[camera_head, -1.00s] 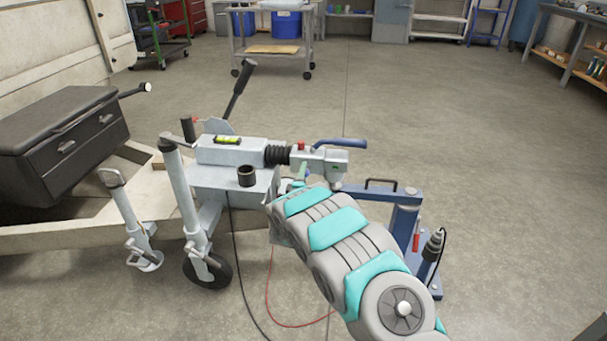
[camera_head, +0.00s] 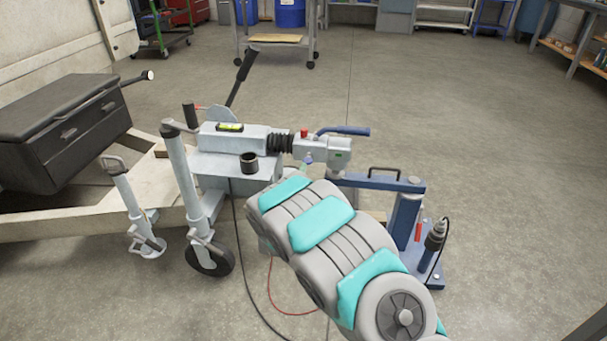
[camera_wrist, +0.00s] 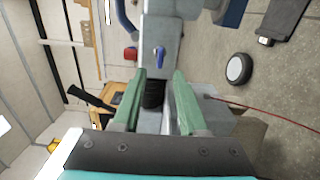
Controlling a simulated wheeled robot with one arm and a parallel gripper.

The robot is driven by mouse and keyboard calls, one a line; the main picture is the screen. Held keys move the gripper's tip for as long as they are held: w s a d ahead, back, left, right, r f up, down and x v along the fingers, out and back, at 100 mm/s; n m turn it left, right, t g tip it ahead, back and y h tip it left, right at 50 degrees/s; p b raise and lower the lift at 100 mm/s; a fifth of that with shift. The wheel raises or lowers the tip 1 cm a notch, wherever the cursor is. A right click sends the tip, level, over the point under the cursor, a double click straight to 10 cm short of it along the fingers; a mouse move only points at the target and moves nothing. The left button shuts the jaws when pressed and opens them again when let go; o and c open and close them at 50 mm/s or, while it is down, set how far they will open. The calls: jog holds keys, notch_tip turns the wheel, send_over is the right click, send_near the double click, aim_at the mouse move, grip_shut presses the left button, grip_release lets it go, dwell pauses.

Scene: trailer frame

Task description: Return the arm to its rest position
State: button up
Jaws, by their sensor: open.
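My arm (camera_head: 330,240) reaches from the lower right toward the trailer coupling (camera_head: 318,150) in the head view. My gripper (camera_wrist: 160,75) shows in the wrist view as two green fingers, apart, with nothing held between them. The coupling and its black bellows (camera_wrist: 153,95) lie beyond the fingers. A small blue key or lever (camera_wrist: 159,55) and a red knob (camera_wrist: 131,53) are also beyond the fingertips. In the head view the gripper is mostly hidden behind my arm; only a bit of green shows below the coupling.
A blue stand (camera_head: 405,215) supports the coupling at right. The jockey wheel (camera_head: 210,257) and a grey post (camera_head: 130,205) stand at left, by a dark toolbox (camera_head: 60,130). A black cup (camera_head: 249,162) sits on the drawbar. Open floor (camera_head: 480,160) lies at right.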

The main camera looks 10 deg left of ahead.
jog(key=s+d+r+m+g+y, duration=0.1)
jog(key=s+d+r+m+g, duration=0.25)
jog(key=s+d, duration=0.25)
jog(key=s+d+r+m+g, duration=0.3)
jog(key=s+d+m+g, duration=0.2)
jog(key=s+d, duration=0.15)
jog(key=s+d+r+m+g, duration=0.1)
jog(key=s+d+m+g, duration=0.2)
jog(key=s, duration=1.2)
jog(key=s+d+r+m+g, duration=0.2)
jog(key=s+d+m+g, duration=0.1)
jog(key=s, duration=1.2)
jog(key=s+d+r+m+g, duration=0.2)
jog(key=s+d+g, duration=0.3)
jog(key=s, duration=1)
jog(key=shift+s+d+r+m, duration=0.2)
jog(key=shift+s+d+m, duration=0.05)
jog(key=shift+d+m, duration=0.5)
jog(key=shift+a, duration=0.1)
